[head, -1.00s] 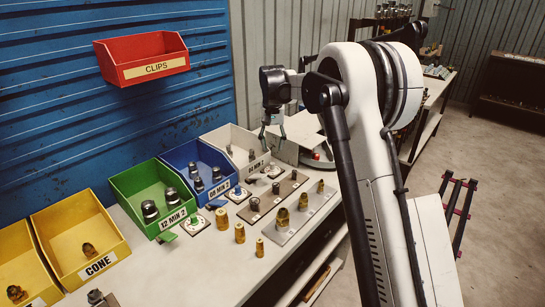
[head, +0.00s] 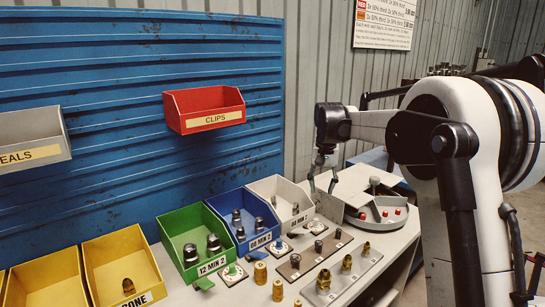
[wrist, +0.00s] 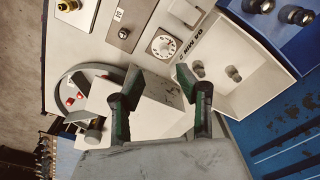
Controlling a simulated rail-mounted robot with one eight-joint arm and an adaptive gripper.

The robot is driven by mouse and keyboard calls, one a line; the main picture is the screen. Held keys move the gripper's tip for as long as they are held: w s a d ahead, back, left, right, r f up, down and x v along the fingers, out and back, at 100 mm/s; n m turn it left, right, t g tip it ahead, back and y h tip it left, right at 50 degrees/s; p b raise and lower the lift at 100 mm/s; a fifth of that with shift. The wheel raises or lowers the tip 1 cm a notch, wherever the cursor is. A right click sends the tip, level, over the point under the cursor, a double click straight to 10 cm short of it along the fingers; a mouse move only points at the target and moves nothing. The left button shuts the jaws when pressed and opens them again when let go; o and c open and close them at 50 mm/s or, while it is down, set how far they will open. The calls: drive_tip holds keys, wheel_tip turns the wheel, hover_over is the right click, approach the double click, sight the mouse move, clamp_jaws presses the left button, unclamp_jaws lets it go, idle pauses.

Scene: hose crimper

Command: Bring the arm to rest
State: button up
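My gripper (head: 324,182) hangs above the back of the bench, just right of the white bin (head: 268,187) in the head view. In the wrist view my gripper (wrist: 158,78) has its two green-padded fingers apart, with nothing between them. The white bin (wrist: 236,98) with small fittings in it lies to the right of the fingers there. A pale grey machine with a round tray (wrist: 62,95) lies to the left of and beneath the fingers. My arm reaches in from the right in the head view.
Green (head: 175,222), blue (head: 224,204) and yellow (head: 101,258) bins line the bench. A red CLIPS bin (head: 187,121) and a grey bin (head: 22,131) hang on the blue wall. Plates with fittings (head: 345,279) stand in front of the bins. Clear floor shows at right.

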drive_tip(key=s+r+t, duration=0.1)
drive_tip(key=s+r, duration=0.2)
drive_tip(key=s, duration=0.4)
drive_tip(key=s+r+n+t, duration=0.1)
drive_tip(key=s+r, duration=0.2)
drive_tip(key=s, duration=0.5)
drive_tip(key=s+r+t, duration=0.1)
drive_tip(key=s+r, duration=0.2)
drive_tip(key=s, duration=0.4)
drive_tip(key=s+f+n+t, duration=0.1)
drive_tip(key=s+f, duration=0.3)
drive_tip(key=s, duration=0.6)
drive_tip(key=s+f+t, duration=0.2)
drive_tip(key=s+f, duration=0.3)
drive_tip(key=s, duration=0.6)
drive_tip(key=shift+n+t, duration=0.3)
drive_tip(key=shift+n, duration=0.1)
